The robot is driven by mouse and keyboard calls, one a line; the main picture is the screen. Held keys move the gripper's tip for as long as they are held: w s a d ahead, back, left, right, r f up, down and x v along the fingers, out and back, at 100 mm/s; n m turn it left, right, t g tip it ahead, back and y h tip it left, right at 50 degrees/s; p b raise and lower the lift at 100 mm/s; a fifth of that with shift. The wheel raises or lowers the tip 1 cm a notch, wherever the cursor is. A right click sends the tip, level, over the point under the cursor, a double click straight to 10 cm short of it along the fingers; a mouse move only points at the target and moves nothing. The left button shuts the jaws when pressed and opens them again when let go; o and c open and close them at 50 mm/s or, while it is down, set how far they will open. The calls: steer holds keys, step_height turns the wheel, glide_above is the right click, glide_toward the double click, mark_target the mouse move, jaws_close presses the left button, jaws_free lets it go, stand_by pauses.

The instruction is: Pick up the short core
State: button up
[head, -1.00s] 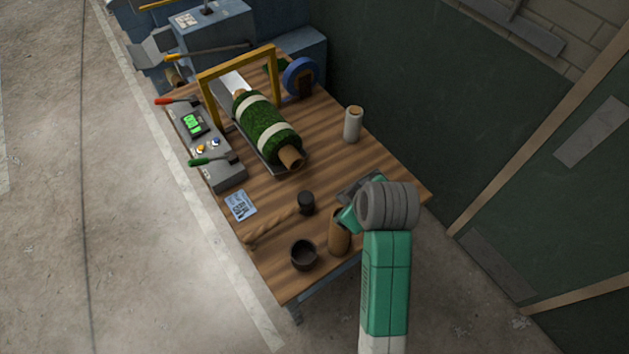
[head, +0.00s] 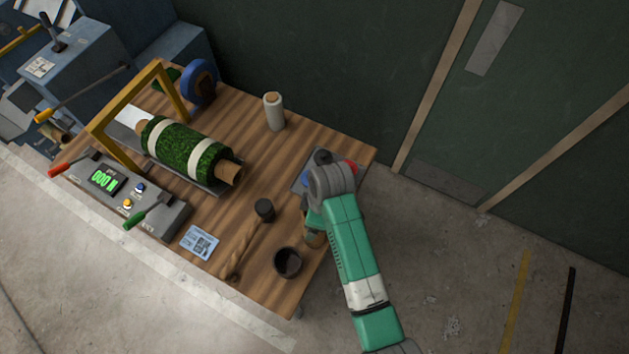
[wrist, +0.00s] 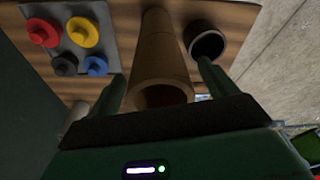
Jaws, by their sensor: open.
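The short core is a brown cardboard tube (wrist: 160,50), its hollow end facing the wrist camera. In the head view it stands near the table's front right edge, mostly hidden by my arm; a bit of brown (head: 315,240) shows. My gripper (wrist: 161,84) is open, with one finger on each side of the tube in the wrist view. I cannot tell whether either finger touches it. In the head view my wrist covers most of the gripper.
A grey plate with coloured knobs (wrist: 78,36) is on the other side. A turf roll (head: 187,150) and white roll (head: 273,112) are farther back.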

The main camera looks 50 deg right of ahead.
steer(key=shift+w+a+f, duration=0.1)
steer(key=shift+w+f, duration=0.1)
steer(key=shift+f, duration=0.95)
steer(key=shift+c, duration=0.5)
steer(key=c, duration=1.5)
steer(key=shift+o, duration=0.2)
steer(key=shift+r, duration=0.1)
